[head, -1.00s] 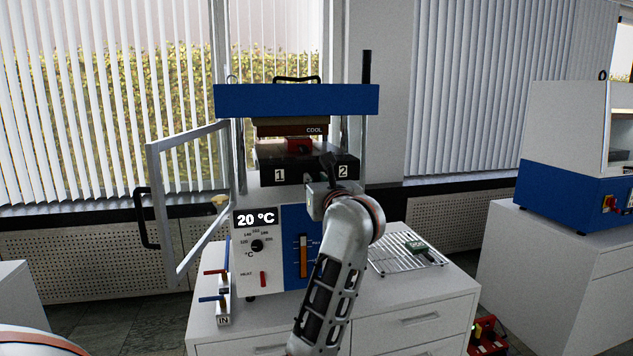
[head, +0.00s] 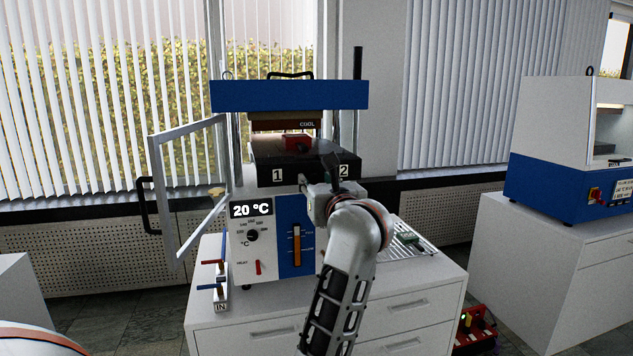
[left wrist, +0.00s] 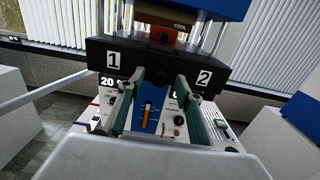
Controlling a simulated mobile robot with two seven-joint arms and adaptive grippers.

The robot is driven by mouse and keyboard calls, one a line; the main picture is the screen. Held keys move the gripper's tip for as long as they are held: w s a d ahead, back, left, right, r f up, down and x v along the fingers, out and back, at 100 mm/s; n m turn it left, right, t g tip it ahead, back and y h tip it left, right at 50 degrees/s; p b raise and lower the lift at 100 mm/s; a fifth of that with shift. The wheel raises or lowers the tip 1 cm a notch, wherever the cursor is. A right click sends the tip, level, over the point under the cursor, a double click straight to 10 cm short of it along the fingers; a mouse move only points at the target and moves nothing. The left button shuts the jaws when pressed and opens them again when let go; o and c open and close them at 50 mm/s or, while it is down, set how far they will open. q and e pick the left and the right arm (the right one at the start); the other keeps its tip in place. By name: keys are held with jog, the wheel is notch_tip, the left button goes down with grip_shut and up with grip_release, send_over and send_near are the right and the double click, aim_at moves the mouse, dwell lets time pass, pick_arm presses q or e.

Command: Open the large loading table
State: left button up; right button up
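The large loading table (head: 310,173) is a black slab with white labels 1 and 2 in the press. It sticks out in front of the press body, and in the left wrist view (left wrist: 230,84) its front partly covers the temperature display. My left gripper (head: 324,163) is at its front, near label 2. In the left wrist view my two fingers (left wrist: 161,78) stand on either side of a dark handle-like part below the front edge. My right gripper is not in view.
A small red block (head: 297,142) lies on the table under the brown COOL plate (head: 285,123). An open guard door (head: 160,200) stands left of the press. A wire rack (head: 425,250) is on the cabinet at right. A second machine (head: 560,185) stands further right.

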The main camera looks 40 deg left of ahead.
pick_arm(q)
jog(key=v, duration=0.7)
jog(key=shift+s+d, duration=0.2)
jog(key=shift+s, duration=0.05)
jog(key=shift+a, duration=0.1)
dwell(0.4)
